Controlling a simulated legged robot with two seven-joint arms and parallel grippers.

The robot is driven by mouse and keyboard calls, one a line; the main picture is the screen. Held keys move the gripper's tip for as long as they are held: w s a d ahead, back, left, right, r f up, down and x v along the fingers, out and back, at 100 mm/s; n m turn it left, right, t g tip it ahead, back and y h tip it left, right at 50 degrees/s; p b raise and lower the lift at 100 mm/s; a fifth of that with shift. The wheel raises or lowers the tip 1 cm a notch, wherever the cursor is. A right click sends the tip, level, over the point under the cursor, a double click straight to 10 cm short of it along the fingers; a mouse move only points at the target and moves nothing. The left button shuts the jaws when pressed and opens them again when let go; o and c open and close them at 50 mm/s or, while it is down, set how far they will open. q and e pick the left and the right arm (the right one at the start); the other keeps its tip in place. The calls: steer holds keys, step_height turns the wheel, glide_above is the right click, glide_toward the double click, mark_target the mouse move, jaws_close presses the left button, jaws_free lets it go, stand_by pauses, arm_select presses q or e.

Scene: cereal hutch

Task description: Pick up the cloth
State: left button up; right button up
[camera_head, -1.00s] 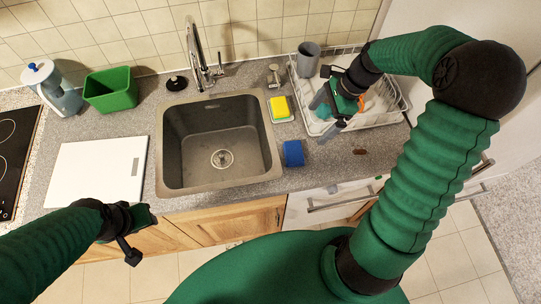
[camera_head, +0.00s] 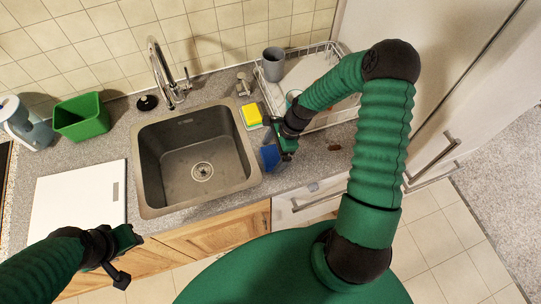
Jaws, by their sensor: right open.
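The cloth (camera_head: 269,158) is a small blue piece on the grey speckled counter, just right of the sink near the front edge. My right gripper (camera_head: 284,152) is open and close to the cloth, at its upper right; its body hides part of the cloth's right side. I cannot tell whether the fingers touch it. My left gripper (camera_head: 124,258) is low at the left, in front of the counter by the white board, away from the cloth.
The sink (camera_head: 190,160) lies left of the cloth. A yellow and green sponge (camera_head: 251,115) sits behind it. A dish rack (camera_head: 335,113) with a grey cup (camera_head: 273,63) stands behind my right arm. A green bin (camera_head: 82,117) and white board (camera_head: 77,199) are at left.

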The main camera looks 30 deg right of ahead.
steer(key=shift+d, duration=0.15)
steer(key=shift+c, duration=2)
steer(key=c, duration=0.9)
steer(key=shift+o, duration=0.2)
steer(key=shift+r, duration=0.1)
